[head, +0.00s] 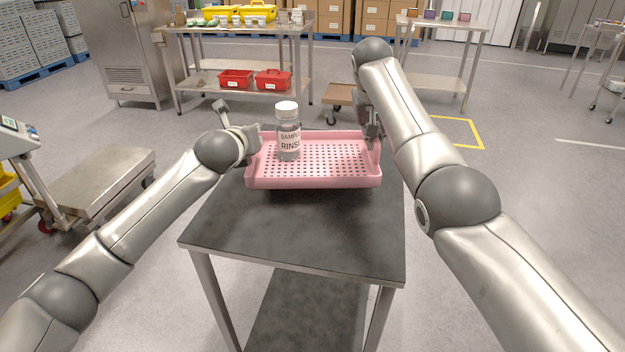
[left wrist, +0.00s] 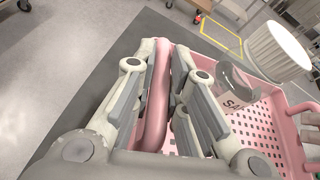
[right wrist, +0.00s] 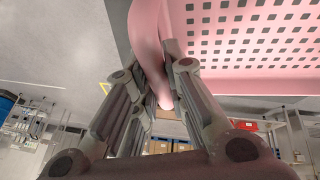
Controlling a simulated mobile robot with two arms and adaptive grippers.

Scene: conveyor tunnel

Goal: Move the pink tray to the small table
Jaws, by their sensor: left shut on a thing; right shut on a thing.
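The pink tray (head: 330,181) has a perforated floor and sits over the far part of a dark-topped table (head: 300,235). I cannot tell whether it touches the top. A clear bottle with a white cap (head: 288,130), labelled "SAMPLE RINSE", stands upright in the tray, left of its middle. My left gripper (head: 254,140) is at the tray's left end, and in the left wrist view its fingers are closed around the pink handle (left wrist: 158,95). My right gripper (head: 373,132) is at the right end, and in the right wrist view its fingers are around the other handle (right wrist: 150,45).
Another steel table (head: 445,27) with small coloured boxes is at the back right. A platform scale (head: 95,180) stands at left. Floor on the right is open.

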